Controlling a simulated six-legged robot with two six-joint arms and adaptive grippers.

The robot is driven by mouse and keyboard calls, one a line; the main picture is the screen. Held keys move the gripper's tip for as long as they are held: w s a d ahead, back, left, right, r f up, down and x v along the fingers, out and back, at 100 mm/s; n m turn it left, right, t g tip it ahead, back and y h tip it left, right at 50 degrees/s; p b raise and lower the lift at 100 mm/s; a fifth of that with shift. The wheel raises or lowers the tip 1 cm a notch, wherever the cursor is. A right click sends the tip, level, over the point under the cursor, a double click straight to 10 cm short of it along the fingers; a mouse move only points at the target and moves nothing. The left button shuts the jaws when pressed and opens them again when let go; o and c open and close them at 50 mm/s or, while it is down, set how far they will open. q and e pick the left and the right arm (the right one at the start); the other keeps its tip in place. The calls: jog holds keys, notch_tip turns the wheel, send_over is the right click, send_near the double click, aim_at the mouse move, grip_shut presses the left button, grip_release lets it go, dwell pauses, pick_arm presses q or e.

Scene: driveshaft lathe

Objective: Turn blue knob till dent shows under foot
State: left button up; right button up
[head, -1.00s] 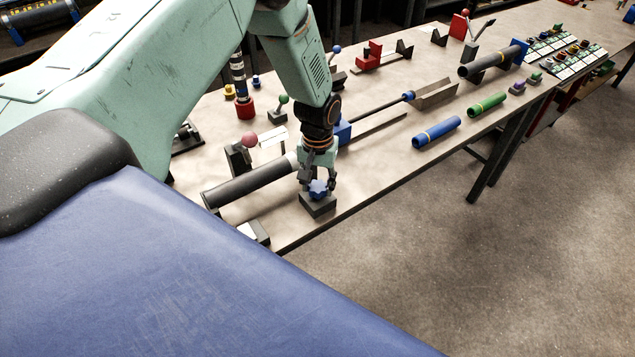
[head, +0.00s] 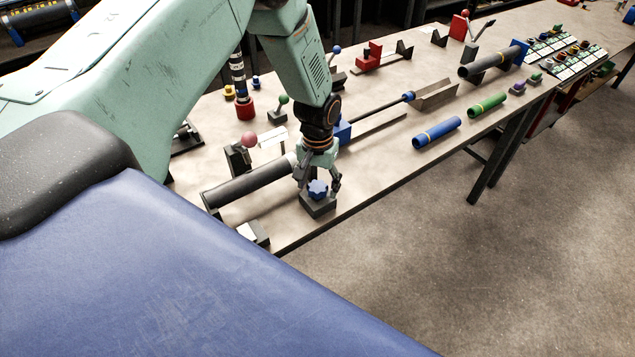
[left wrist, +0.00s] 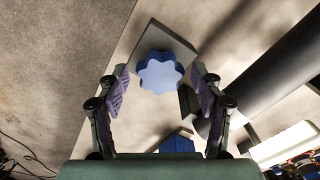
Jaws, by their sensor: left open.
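The blue star-shaped knob (head: 317,189) sits on a dark square block (head: 319,207) near the table's front edge. My left gripper (head: 317,187) is open above the knob, with its fingers on either side. In the left wrist view the knob (left wrist: 160,73) lies between and beyond the two spread fingertips (left wrist: 160,78), with gaps on both sides and no contact seen. A dark grey shaft (head: 252,184) lies behind the block, to the left. No dent or foot can be made out. My right gripper is not in view.
A blue block (head: 343,131) with a thin rod stands just behind my gripper. A pink-red ball lever (head: 249,140) stands to the left. A blue tube (head: 436,133) and a green tube (head: 487,104) lie further right. The floor in front of the table is clear.

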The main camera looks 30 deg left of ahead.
aim_at(317, 186)
pick_arm(q)
jog(key=shift+r, duration=0.1)
notch_tip(317, 186, up, 12)
dwell(0.4)
dwell(0.3)
jog(key=s+d+f, duration=0.5)
jog(key=s+f, duration=0.3)
jog(key=f, duration=0.2)
jog(key=s+d+f+m, duration=0.1)
jog(key=s+d+f, duration=0.15)
jog(key=s, duration=0.95)
jog(key=s+d+f+m, duration=0.1)
jog(key=s+f, duration=0.3)
jog(key=s, duration=0.8)
notch_tip(317, 186, down, 21)
jog(key=b, duration=2)
jog(key=shift+a+b, duration=0.2)
jog(key=shift+b, duration=0.15)
